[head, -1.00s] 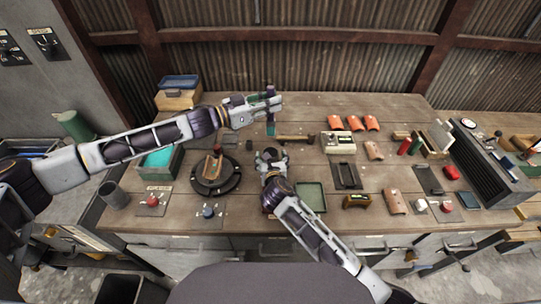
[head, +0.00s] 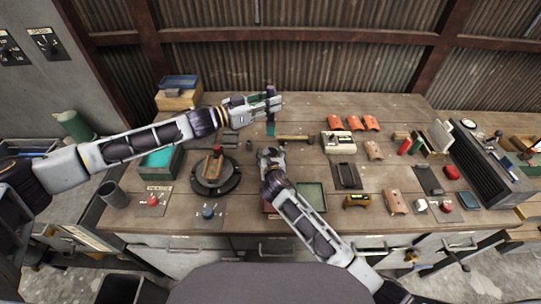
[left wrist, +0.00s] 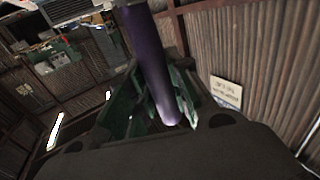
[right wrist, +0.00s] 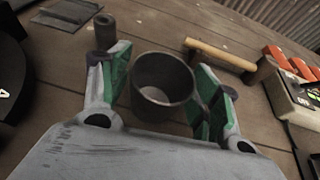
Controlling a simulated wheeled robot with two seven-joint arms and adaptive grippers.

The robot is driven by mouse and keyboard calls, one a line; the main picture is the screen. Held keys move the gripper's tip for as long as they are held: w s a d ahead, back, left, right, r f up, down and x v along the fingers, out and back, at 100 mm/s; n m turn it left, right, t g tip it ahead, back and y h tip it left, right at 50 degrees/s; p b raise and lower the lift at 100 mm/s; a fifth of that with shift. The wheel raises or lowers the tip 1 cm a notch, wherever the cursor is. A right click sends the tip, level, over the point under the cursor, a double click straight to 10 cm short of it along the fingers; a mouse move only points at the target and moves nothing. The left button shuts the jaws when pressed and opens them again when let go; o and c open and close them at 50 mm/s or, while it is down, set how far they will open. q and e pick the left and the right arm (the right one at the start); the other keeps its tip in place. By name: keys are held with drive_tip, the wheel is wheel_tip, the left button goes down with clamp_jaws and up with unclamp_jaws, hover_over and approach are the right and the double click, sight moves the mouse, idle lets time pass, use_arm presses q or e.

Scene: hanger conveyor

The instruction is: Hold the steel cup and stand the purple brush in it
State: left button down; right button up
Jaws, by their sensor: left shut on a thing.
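My left gripper (head: 272,101) is shut on the purple brush (left wrist: 150,65) and holds it upright above the back of the bench. In the head view the brush's purple end (head: 270,89) shows above the fingers and a teal part (head: 270,129) below them. The steel cup (right wrist: 165,112) is a dark grey, empty cup standing upright on the bench in the right wrist view. My right gripper (right wrist: 163,95) is open, with one green-padded finger on each side of the cup. Any contact is hard to tell. In the head view my right wrist largely hides the cup.
A hammer (head: 295,138) with a wooden handle lies right of the cup. A dark cylinder (right wrist: 105,30) stands beyond the left finger. A round black turntable (head: 215,180) is to the left, a green tray (head: 312,192) nearer me, and a white switch box (head: 338,142) to the right.

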drive_tip(key=c, duration=0.7)
use_arm(q)
drive_tip(key=shift+f, duration=1.3)
